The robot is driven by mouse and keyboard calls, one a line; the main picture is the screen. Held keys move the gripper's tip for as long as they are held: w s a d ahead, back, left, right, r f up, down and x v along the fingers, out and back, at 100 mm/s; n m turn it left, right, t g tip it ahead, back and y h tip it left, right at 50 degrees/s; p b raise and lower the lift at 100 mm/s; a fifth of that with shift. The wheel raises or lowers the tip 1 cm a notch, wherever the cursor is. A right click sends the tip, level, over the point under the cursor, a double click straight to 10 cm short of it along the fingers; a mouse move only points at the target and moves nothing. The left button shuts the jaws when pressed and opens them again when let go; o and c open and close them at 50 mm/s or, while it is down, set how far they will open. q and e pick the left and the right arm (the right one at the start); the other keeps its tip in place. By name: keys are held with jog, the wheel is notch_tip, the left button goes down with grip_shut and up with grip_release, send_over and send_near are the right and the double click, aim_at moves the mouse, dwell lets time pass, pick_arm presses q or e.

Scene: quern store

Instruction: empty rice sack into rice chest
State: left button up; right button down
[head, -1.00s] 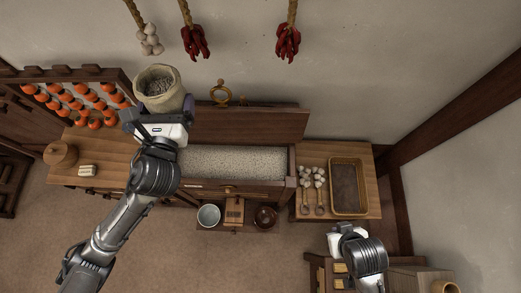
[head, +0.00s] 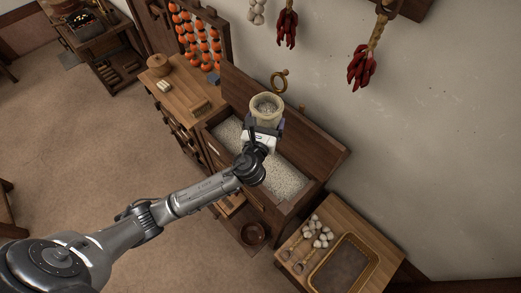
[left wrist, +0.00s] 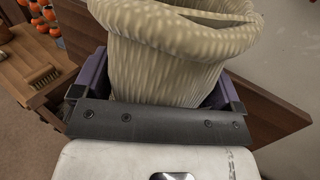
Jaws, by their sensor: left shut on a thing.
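The rice sack (head: 266,112) is a pale woven bag with a rolled, open rim, and grains show inside its mouth. My left gripper (head: 264,130) is shut on it and holds it upright above the rice chest. In the left wrist view the sack (left wrist: 175,60) fills the space between the purple fingers of my left gripper (left wrist: 160,95). The rice chest (head: 318,192) is a dark wooden box, open, with pale rice (head: 284,178) spread inside. Its raised lid (head: 300,124) stands behind, near the wall. The sack and my left wrist hide part of the chest's middle.
A wooden counter (head: 172,84) with a round lidded tub (head: 159,64) and a brush (head: 200,106) stands left of the chest. A low table to the right holds garlic (head: 318,232) and a tray (head: 343,265). A bowl (head: 253,234) sits in front. Chillies (head: 358,68) hang on the wall.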

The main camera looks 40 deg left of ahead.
notch_tip(320, 180, down, 11)
jog(key=b, duration=1)
pick_arm(q)
notch_tip(320, 180, down, 21)
jog(key=n+g+h+p, duration=0.7)
jog(key=n+g+p, duration=0.1)
jog(key=p, duration=1)
jog(key=shift+a+g+h+p, duration=0.3)
jog(key=shift+g+p, duration=0.1)
jog(key=shift+g, duration=0.3)
pick_arm(e)
notch_tip(320, 180, up, 18)
jog(key=shift+a+r, duration=0.2)
jog(key=shift+r, duration=0.05)
pick_arm(q)
jog(key=shift+s, duration=0.1)
